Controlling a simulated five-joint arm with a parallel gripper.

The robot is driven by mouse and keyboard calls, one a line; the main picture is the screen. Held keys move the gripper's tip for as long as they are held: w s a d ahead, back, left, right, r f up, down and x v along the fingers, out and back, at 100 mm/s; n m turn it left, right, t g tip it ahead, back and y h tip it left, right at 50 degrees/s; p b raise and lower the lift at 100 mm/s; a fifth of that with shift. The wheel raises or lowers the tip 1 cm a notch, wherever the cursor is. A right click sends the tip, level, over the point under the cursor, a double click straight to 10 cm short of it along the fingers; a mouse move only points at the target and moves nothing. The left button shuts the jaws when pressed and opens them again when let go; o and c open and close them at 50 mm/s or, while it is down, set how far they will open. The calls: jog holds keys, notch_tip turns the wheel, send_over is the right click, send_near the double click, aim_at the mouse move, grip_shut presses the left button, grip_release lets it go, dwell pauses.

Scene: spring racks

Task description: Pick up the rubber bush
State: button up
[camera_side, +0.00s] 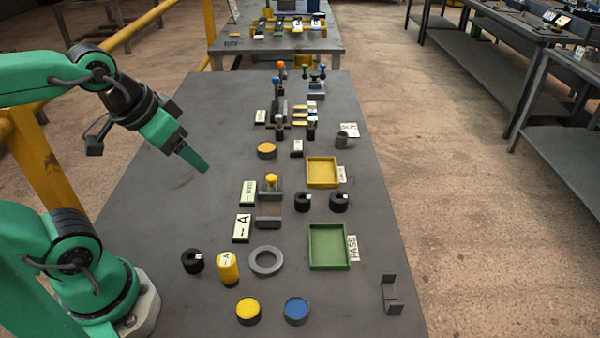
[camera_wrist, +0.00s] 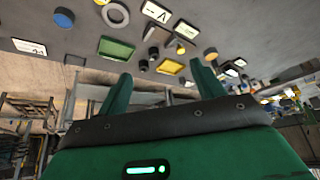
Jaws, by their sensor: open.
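Three short black cylinders with small white tags look like rubber bushes. One black bush (camera_side: 193,264) stands at the near left of the grey table, left of a yellow cylinder (camera_side: 228,268). A second bush (camera_side: 302,203) and a third bush (camera_side: 339,203) stand side by side between the yellow and green trays. That pair also shows as dark shapes in the wrist view, one bush (camera_wrist: 154,53) and the other bush (camera_wrist: 144,65). My gripper (camera_side: 205,168) is above the table's left side, apart from all of them. Its jaws (camera_wrist: 161,68) are open and empty in the wrist view.
A yellow tray (camera_side: 322,185) and a green tray (camera_side: 329,266) lie on the right. A grey ring (camera_side: 266,275), yellow-topped tub (camera_side: 248,324) and blue-topped tub (camera_side: 296,322) are at the front. A grey fixture (camera_side: 269,222) stands mid-table. The table's left side is clear.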

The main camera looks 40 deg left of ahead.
jog(key=shift+w, duration=0.1)
jog(key=n+g, duration=0.5)
jog(key=g, duration=0.1)
send_over(339, 201)
jog(key=w, duration=0.1)
jog(key=f, duration=1.6)
jog(key=shift+w+a+f, duration=0.1)
jog(key=shift+a, duration=0.3)
jog(key=shift+w+d+f, duration=0.1)
jog(key=shift+f, duration=1.4)
